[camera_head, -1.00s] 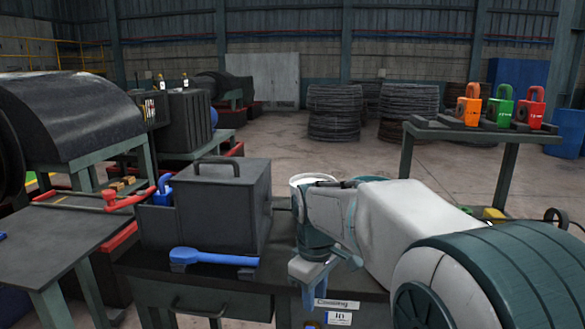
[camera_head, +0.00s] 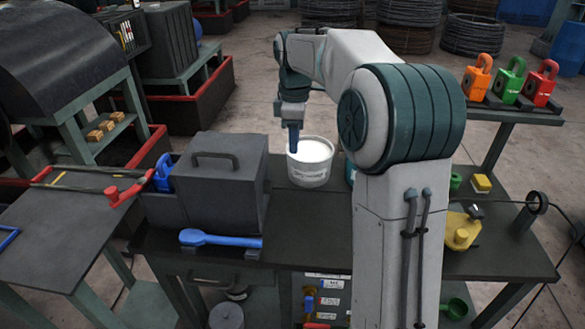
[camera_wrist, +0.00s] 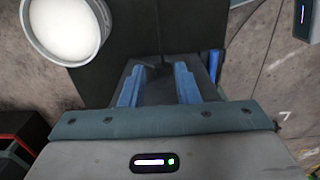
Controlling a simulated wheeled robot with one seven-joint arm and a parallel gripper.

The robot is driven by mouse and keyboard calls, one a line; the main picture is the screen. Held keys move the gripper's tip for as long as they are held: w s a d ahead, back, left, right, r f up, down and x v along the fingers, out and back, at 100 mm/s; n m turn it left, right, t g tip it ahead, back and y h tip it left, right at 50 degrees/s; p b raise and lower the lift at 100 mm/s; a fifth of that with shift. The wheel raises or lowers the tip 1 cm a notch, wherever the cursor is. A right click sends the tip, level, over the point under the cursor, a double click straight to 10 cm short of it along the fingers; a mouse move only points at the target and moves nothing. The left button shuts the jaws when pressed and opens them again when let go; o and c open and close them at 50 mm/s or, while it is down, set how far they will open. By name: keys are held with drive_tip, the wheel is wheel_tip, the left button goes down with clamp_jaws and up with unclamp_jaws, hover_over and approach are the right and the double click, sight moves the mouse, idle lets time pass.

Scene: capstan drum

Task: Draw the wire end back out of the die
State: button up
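My gripper (camera_head: 293,142) points down at the back of the bench, just left of a white bucket in the picture. In the wrist view its two blue fingers (camera_wrist: 159,84) stand apart with nothing seen between them. A dark grey box with a top handle (camera_head: 222,175) stands on the bench to the left of my gripper. A blue block with a loop (camera_head: 163,172) sits at the box's left side. I cannot make out the die or the wire end in either view.
The white bucket (camera_head: 310,165) also shows in the wrist view (camera_wrist: 68,28). A blue-handled tool (camera_head: 215,239) lies along the bench front. Orange, green and red looped blocks (camera_head: 509,80) stand on a rear shelf.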

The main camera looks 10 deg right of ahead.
wheel_tip(320, 180, down, 14)
drive_tip(key=shift+r+p, duration=0.2)
drive_tip(key=shift+p, duration=0.55)
drive_tip(key=shift+c, duration=0.3)
clamp_jaws()
